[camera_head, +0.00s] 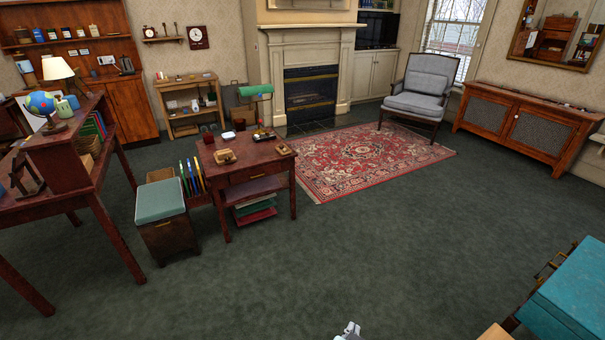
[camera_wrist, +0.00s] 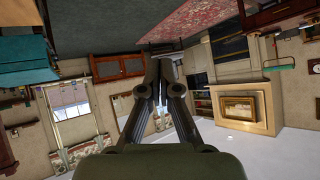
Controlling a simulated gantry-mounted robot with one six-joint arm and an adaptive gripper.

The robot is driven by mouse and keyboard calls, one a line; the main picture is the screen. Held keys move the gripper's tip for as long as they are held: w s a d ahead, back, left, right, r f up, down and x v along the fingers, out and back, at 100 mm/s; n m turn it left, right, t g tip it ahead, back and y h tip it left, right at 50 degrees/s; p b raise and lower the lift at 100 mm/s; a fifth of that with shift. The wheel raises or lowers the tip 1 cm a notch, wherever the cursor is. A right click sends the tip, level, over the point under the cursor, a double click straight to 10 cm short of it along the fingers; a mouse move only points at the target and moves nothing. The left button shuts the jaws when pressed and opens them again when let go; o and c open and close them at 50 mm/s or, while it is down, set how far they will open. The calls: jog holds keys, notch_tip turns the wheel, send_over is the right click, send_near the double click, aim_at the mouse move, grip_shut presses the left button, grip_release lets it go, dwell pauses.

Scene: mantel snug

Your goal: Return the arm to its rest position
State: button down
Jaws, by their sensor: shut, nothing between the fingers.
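My gripper (camera_wrist: 159,62) is in the wrist view, with its two dark fingers brought together at the tips. Nothing shows between them. The wrist view is upside down, with the floor at the top and the ceiling at the bottom, and the fingers are clear of any furniture. In the head view only a small pale piece at the bottom edge shows, which may be part of my arm; the fingers are not visible there.
A teal-topped piece (camera_head: 575,295) stands at the lower right. A wooden side table (camera_head: 255,160) and a teal-cushioned stool (camera_head: 160,200) stand left of centre. A grey armchair (camera_head: 420,90) sits by the red rug (camera_head: 365,160). The green carpet (camera_head: 380,250) in front is clear.

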jog(key=s+a+r+n+t+y+p, duration=0.1)
jog(key=s+a+r+n+t+y, duration=0.1)
jog(key=s+a+r+n, duration=0.45)
jog(key=s+a+r+n+t+y+p, duration=0.1)
jog(key=s+a+r+y+p, duration=0.15)
jog(key=a+r, duration=0.45)
notch_tip(320, 180, up, 38)
jog(key=d+p, duration=0.2)
jog(key=p, duration=3.4)
jog(key=shift+d+m, duration=0.3)
jog(key=shift+m, duration=0.05)
jog(key=shift+h, duration=0.25)
